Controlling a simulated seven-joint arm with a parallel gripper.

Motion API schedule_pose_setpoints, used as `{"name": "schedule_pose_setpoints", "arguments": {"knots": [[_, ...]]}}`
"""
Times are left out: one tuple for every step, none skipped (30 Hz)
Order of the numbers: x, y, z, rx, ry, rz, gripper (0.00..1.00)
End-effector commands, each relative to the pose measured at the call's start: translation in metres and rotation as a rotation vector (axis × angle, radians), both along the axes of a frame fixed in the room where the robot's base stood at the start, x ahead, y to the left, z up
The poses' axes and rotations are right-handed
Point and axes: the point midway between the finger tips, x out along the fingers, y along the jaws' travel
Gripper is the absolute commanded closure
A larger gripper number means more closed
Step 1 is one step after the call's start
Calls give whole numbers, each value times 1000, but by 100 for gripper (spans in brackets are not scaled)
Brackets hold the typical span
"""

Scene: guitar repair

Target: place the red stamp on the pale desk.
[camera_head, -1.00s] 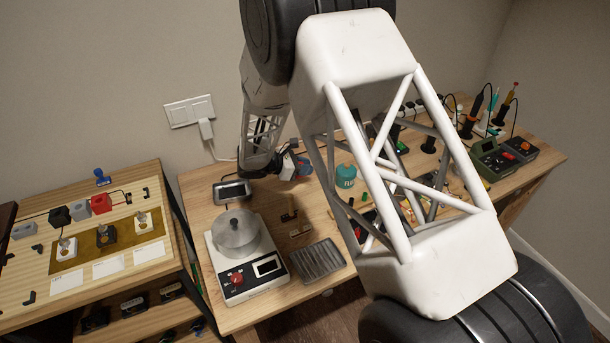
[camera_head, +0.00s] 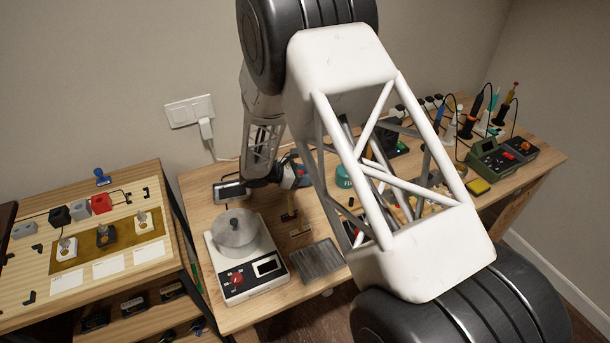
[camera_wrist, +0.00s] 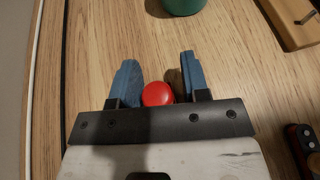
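The red stamp (camera_wrist: 157,94) shows in the wrist view as a round red top between the two blue fingers of my gripper (camera_wrist: 160,75). Its lower part is hidden. The fingers stand apart; a narrow gap shows at the right finger, while the left finger's edge meets the red top in the picture. In the head view my gripper is at the back of the wooden workbench (camera_head: 205,200), mostly hidden behind my arm. A pale wooden desk (camera_head: 30,290) stands at the left, holding a blue stamp (camera_head: 102,178) at its back edge.
A scale with a metal pot (camera_head: 237,232) and a grey ribbed tray (camera_head: 317,261) are on the workbench. A green tin (camera_wrist: 183,5) is beyond the fingertips. A wooden block (camera_wrist: 295,22) is at the upper right of the wrist view. Black, grey and red blocks stand on the pale desk.

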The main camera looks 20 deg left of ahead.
Motion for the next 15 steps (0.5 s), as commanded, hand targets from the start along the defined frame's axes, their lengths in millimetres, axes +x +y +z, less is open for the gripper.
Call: {"name": "schedule_pose_setpoints", "arguments": {"knots": [[0, 0, 0, 0, 0, 0, 51], [0, 0, 0, 0, 0, 0, 51], [0, 0, 0, 0, 0, 0, 51], [0, 0, 0, 0, 0, 0, 51], [0, 0, 0, 0, 0, 0, 51], [0, 0, 0, 0, 0, 0, 51], [0, 0, 0, 0, 0, 0, 51], [0, 0, 0, 0, 0, 0, 51], [0, 0, 0, 0, 0, 0, 51], [0, 0, 0, 0, 0, 0, 51], [0, 0, 1, 0, 0, 0, 51], [0, 0, 2, 0, 0, 0, 51], [0, 0, 3, 0, 0, 0, 51], [-1, 2, 3, 0, 0, 0, 51], [-2, 3, 4, 0, 0, 1, 51]]}}
